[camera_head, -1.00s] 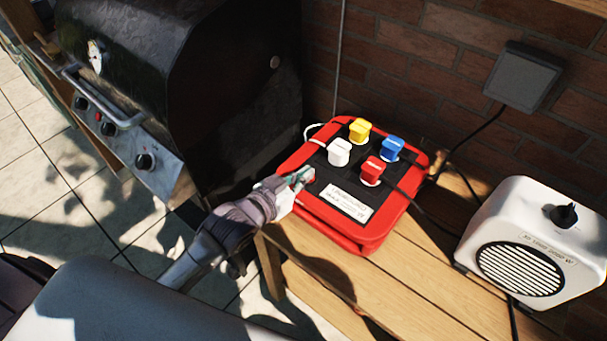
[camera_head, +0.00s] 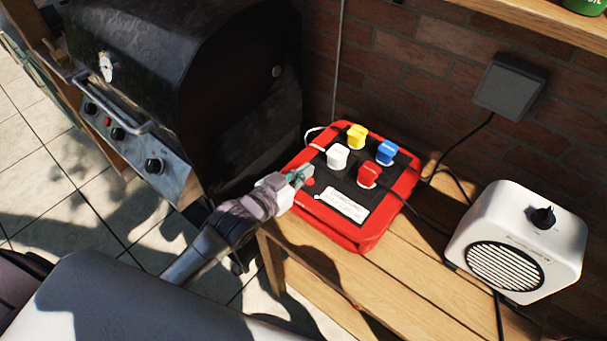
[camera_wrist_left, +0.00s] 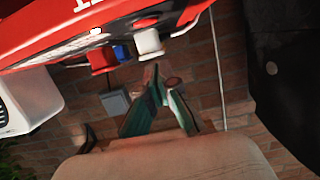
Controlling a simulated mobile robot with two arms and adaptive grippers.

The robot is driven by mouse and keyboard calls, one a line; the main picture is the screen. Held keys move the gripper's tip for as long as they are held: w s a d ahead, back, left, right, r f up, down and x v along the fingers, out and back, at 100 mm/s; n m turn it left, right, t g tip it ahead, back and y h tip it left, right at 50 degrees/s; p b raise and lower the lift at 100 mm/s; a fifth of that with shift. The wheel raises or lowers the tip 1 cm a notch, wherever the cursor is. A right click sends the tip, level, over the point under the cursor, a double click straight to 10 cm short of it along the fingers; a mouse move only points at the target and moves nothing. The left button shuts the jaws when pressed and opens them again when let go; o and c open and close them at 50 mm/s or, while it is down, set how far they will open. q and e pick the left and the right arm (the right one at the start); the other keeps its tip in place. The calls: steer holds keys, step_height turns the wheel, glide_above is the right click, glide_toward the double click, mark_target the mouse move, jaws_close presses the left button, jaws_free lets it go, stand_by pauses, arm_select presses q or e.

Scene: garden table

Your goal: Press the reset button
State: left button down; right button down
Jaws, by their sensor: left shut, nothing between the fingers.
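The red box (camera_head: 362,242) with a black top panel lies flat on the wooden bench. A small round red button (camera_head: 308,182) shows on the panel's near left corner; it looks like the reset button, but no label on it is readable. My left gripper (camera_head: 302,176) is shut and empty, its teal fingertips right beside this button at the box's left edge. I cannot tell whether they touch it. In the left wrist view the fingers (camera_wrist_left: 157,78) meet at the tips close to the box (camera_wrist_left: 50,38). My right gripper is not in view.
White, yellow, blue and red plugs (camera_head: 368,174) with cables stand on the panel. A white heater-like unit (camera_head: 520,245) stands to the right on the bench (camera_head: 420,270). A black grill (camera_head: 190,90) stands close on the left, a brick wall behind.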

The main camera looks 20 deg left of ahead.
arm_select(q)
steer(key=b+v, duration=0.1)
steer(key=v, duration=0.8)
steer(key=shift+s, duration=0.35)
steer(key=shift+a, duration=0.1)
